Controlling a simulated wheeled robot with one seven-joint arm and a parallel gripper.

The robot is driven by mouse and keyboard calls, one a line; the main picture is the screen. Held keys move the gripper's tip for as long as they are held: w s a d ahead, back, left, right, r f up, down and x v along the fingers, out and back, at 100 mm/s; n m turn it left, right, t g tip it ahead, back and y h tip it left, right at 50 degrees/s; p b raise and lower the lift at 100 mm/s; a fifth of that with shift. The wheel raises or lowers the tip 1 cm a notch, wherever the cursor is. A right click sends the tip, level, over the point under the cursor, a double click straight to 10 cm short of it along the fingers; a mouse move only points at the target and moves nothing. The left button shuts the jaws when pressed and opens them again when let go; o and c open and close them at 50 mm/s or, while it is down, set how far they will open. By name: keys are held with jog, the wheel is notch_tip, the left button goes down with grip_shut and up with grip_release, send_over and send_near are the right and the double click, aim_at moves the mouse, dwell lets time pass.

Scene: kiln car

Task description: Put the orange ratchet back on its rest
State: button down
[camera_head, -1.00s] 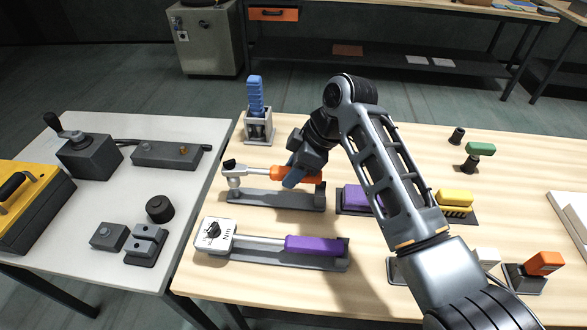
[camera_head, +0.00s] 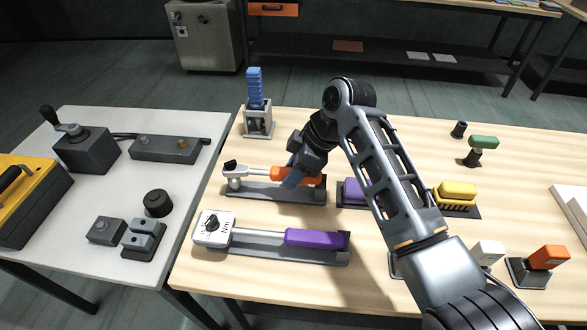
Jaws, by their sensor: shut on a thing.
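The orange ratchet (camera_head: 255,172) has a metal shaft, a dark-knobbed head at the left and an orange handle. It lies along a grey rest (camera_head: 262,191) on the wooden table, level with it and at or very close to its surface; I cannot tell whether it touches all along. My gripper (camera_head: 292,179) is shut on the orange handle from above. The fingertips partly hide the handle's middle, and my arm comes in from the right.
A purple-handled torque wrench (camera_head: 315,239) lies on its own rest in front. A blue-handled tool (camera_head: 255,90) stands in a holder behind. A purple block (camera_head: 354,192) and a yellow brush (camera_head: 457,191) sit to the right. A grey table (camera_head: 110,185) adjoins at left.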

jog(key=shift+f+b, duration=0.3)
jog(key=shift+f, duration=0.3)
jog(key=c, duration=0.6)
grip_release()
jog(key=shift+c, duration=0.2)
jog(key=shift+r, duration=0.15)
jog(key=shift+r+p, duration=2.9)
jog(key=shift+r, duration=0.45)
jog(key=b+v, duration=0.1)
jog(key=v, duration=0.6)
jog(key=shift+d+r, duration=0.2)
jog(key=shift+r, duration=0.15)
